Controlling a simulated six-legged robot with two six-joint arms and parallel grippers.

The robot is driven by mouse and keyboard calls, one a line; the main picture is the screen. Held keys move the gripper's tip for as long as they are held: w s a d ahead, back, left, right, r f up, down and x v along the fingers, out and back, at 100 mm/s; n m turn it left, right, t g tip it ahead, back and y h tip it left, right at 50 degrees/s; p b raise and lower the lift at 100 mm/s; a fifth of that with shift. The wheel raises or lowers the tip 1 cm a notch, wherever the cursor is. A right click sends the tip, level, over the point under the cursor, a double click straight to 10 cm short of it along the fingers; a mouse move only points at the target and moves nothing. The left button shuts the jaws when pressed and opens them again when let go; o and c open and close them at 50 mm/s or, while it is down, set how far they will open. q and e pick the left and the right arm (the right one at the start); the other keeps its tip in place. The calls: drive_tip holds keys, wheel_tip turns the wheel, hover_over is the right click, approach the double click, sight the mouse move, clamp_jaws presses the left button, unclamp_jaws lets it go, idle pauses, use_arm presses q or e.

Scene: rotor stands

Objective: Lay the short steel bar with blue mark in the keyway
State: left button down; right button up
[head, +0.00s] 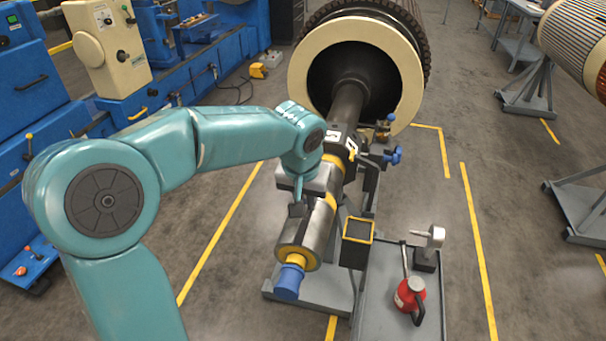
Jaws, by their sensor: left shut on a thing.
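A big rotor (305,60) lies on its stand, and its steel shaft (320,232) points toward me, with yellow bands and a blue end piece (288,282). My left gripper (299,208) is over the left upper side of the bright shaft section, fingers pointing down. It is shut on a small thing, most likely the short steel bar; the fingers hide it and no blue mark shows. I cannot tell whether it touches the shaft. The keyway is not clearly visible; the gripper covers that part of the shaft. My right gripper is not in view.
Right of the shaft are a dark box with a yellow rim (358,230), a grey bench (376,315), a red can (405,298) and a grey-headed tool (431,238). A blue-handled clamp (392,156) sits beside the shaft. Blue machines (180,95) stand left.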

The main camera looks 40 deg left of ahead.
use_arm(q)
drive_tip(key=shift+s+a+r, duration=0.2)
drive_tip(key=shift+r, duration=0.3)
drive_tip(key=shift+s+f, duration=0.1)
drive_tip(key=shift+s, duration=0.05)
drive_tip(key=b+x, duration=0.2)
drive_tip(key=s+b+x, duration=0.1)
drive_tip(key=x, duration=0.1)
drive_tip(key=shift+d+f+b, duration=0.2)
drive_tip(key=shift+f+b, duration=0.15)
drive_tip(key=shift+b, duration=0.05)
drive_tip(key=shift+w+a+f+b, duration=0.15)
drive_tip(key=shift+f+b, duration=0.2)
drive_tip(key=shift+f, duration=0.25)
drive_tip(key=shift+r, duration=0.1)
drive_tip(key=shift+d, duration=0.2)
